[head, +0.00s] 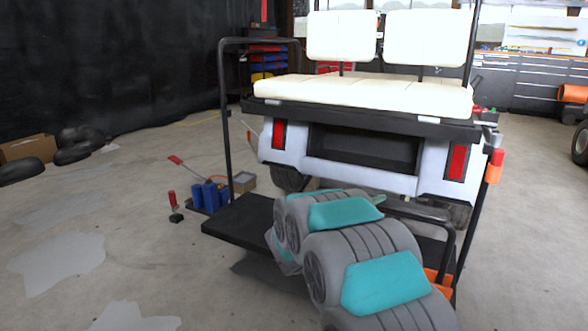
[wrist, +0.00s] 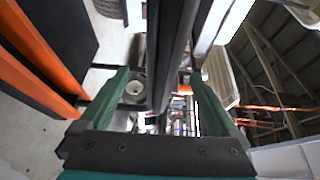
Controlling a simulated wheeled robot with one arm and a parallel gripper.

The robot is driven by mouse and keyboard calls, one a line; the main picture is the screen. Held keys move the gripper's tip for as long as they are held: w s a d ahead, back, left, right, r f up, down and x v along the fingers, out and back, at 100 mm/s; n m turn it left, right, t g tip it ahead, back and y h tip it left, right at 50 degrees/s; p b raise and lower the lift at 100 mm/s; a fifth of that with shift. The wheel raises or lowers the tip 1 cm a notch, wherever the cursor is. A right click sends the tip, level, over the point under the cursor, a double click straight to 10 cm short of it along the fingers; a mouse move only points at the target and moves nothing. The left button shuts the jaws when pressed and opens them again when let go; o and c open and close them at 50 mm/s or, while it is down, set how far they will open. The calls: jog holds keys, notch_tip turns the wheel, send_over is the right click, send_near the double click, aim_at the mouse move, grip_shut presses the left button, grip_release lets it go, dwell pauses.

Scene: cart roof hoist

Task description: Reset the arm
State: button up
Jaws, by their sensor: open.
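My arm, grey with teal panels, reaches from the bottom right of the head view toward the back of a white cart (head: 345,172). My gripper cannot be made out in the head view. In the wrist view my gripper (wrist: 158,78) is open, with one green finger on each side. A dark bar (wrist: 172,50) shows between the fingers. I cannot tell whether it is within the jaws or beyond them, or whether anything touches it. I see nothing held.
The cart has cream seats (head: 365,92), a low black rear platform (head: 240,218) and black upright posts (head: 224,110). An orange and red piece (head: 494,167) is on the right post. Blue containers (head: 208,194) stand left of the platform. The floor at left is mostly clear.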

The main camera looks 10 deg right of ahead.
jog(key=w+a+r+n+t+y, duration=0.1)
jog(key=a+n+t+y, duration=0.1)
jog(key=a+n+y, duration=0.45)
jog(key=w+a+r+n+t+y, duration=0.1)
jog(key=w+a+n+t+y, duration=0.1)
jog(key=a+n+y, duration=0.4)
jog(key=s+a+f+n+g+y, duration=0.3)
jog(key=s+a+n+y, duration=0.3)
jog(key=s+a, duration=0.55)
jog(key=s+d+f+n+g+h, duration=0.1)
jog(key=s+d+f+n+g, duration=0.2)
jog(key=s, duration=1)
jog(key=s+d+f+n+g+h, duration=0.15)
jog(key=s+n+g, duration=0.35)
jog(key=s, duration=0.9)
jog(key=s+d+f+n+g+h, duration=0.1)
jog(key=s+d+n+g, duration=0.25)
jog(key=s, duration=0.95)
notch_tip(320, 180, up, 14)
jog(key=p, duration=1.4)
jog(key=shift+a, duration=0.15)
jog(key=shift+r, duration=0.1)
jog(key=shift+c, duration=0.2)
